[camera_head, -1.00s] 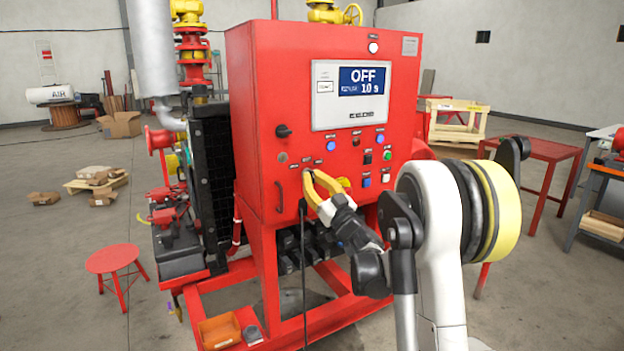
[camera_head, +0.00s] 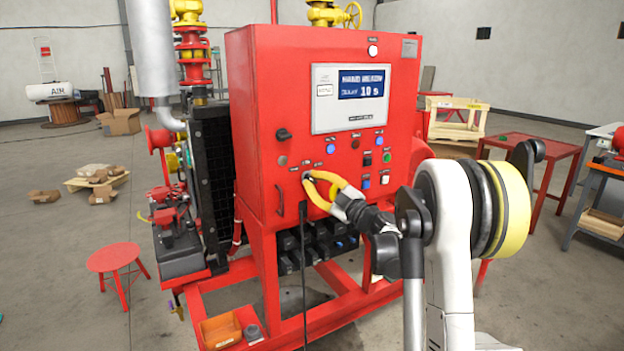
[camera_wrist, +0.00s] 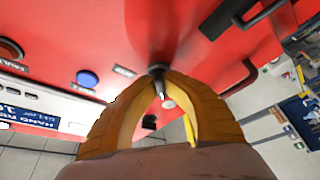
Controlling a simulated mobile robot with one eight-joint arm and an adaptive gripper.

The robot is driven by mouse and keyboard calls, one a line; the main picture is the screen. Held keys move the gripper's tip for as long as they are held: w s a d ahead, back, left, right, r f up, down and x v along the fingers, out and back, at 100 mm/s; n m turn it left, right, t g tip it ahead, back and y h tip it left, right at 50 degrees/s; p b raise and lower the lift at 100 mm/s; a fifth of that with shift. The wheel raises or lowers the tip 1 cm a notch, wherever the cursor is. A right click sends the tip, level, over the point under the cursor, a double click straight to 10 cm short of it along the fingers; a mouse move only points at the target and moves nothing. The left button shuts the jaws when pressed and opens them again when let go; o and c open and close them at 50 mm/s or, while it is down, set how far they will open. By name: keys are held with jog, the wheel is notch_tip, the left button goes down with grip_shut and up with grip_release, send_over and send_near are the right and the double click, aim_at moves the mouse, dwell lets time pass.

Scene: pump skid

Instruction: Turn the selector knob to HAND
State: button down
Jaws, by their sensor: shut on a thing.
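The selector knob (camera_wrist: 156,70) is on the lower left of the red panel's face, and the tips of my gripper's yellow fingers close around it in the wrist view. My gripper (camera_head: 308,179) is shut on the knob, which is largely hidden by the fingers in the head view. Small labels sit around the knob, too small to read there. The display (camera_head: 362,83) on the red control cabinet (camera_head: 250,150) shows a line that seems to read HAND, with a second line ending in 10 s.
A blue button (camera_wrist: 88,79) and other buttons and lamps sit close to my gripper on the panel. A red stool (camera_head: 113,257) stands on open floor at left.

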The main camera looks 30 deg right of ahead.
jog(key=shift+r+n, duration=0.1)
jog(key=shift+n, duration=0.2)
jog(key=c, duration=1.5)
grip_release()
jog(key=shift+w, duration=0.15)
jog(key=v, duration=1.2)
